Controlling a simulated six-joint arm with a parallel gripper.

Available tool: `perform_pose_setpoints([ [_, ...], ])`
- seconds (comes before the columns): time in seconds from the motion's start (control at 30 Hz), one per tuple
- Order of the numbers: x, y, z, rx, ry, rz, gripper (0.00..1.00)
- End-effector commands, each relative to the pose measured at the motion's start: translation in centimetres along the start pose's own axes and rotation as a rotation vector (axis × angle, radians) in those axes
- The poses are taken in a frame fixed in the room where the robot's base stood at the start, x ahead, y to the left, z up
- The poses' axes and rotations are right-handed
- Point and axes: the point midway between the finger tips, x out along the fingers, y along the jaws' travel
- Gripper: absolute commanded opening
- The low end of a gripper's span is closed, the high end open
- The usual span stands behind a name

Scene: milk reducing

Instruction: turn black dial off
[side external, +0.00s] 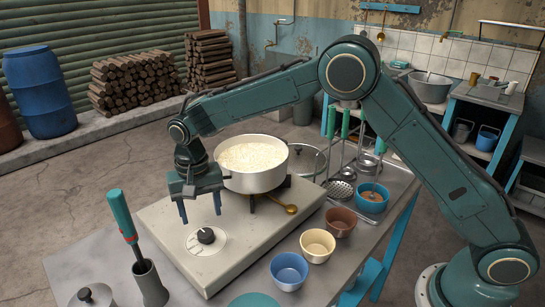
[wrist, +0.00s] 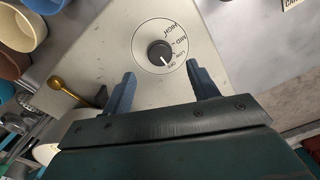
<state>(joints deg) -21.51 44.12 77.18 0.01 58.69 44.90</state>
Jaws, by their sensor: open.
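The black dial (side external: 206,236) sits on a round white plate on the top of the beige stove (side external: 160,222). In the wrist view the dial (wrist: 160,53) is ringed by the words HIGH, MID, LOW and OFF, and its white pointer mark is at or close to OFF. My gripper (side external: 201,216) is open and empty above the stove, a little above and behind the dial in the side view. In the wrist view its two blue fingers (wrist: 163,82) are spread to either side, just below the dial, not touching it.
A white pot (side external: 255,181) of pale milky content stands on the burner behind the gripper. Blue (side external: 289,270), cream (side external: 317,245) and brown (side external: 341,221) bowls line the stove's right side. A green-handled tool (side external: 122,215) stands in a metal cup at left.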

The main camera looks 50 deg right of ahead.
Motion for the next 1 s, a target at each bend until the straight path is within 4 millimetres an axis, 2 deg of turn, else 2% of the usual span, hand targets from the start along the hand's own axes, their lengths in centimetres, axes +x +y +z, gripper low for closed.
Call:
perform_pose_setpoints([
  [0.2,-3.9,-0.1,-0.1,0.001,0.003,-0.003,0.59],
  [0.43,-6.7,0.0,-0.1,0.001,0.002,-0.002,0.59],
  [0.63,-7.7,0.0,0.0,0.001,0.0,0.0,0.59],
  [1.0,-7.8,0.0,0.0,0.0,0.001,-0.001,0.59],
])
